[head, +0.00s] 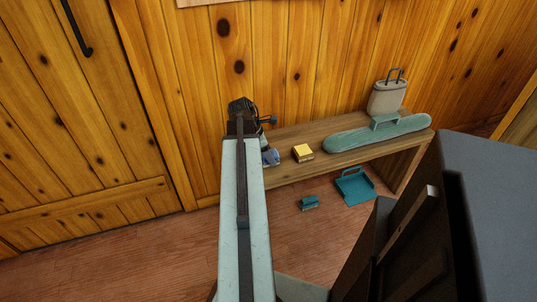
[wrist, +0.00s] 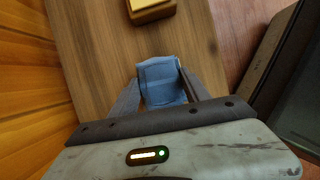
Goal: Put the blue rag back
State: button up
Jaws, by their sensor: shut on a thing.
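The blue rag (wrist: 162,82) is between the two fingers of my gripper (wrist: 160,90) in the wrist view, and the fingers are shut on it. It lies at or just above the wooden bench top (wrist: 95,50); I cannot tell whether it touches. In the head view the rag (head: 270,157) shows at the left end of the bench, partly hidden by my arm. My gripper's fingers are mostly hidden in the head view.
A yellow block (head: 303,152) sits on the bench near the rag. A long green case (head: 378,133) and a beige canister (head: 387,97) stand farther right. A teal dustpan (head: 355,187) and small teal brush (head: 310,202) lie on the floor. A dark box-like body (head: 480,210) fills the right foreground.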

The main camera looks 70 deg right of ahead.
jog(key=shift+f, duration=0.25)
dwell(0.4)
jog(key=o, duration=1.5)
jog(key=shift+o, duration=0.2)
jog(key=shift+r, duration=0.15)
jog(key=p+v, duration=0.7)
jog(key=v, duration=0.1)
jog(key=shift+f, duration=0.2)
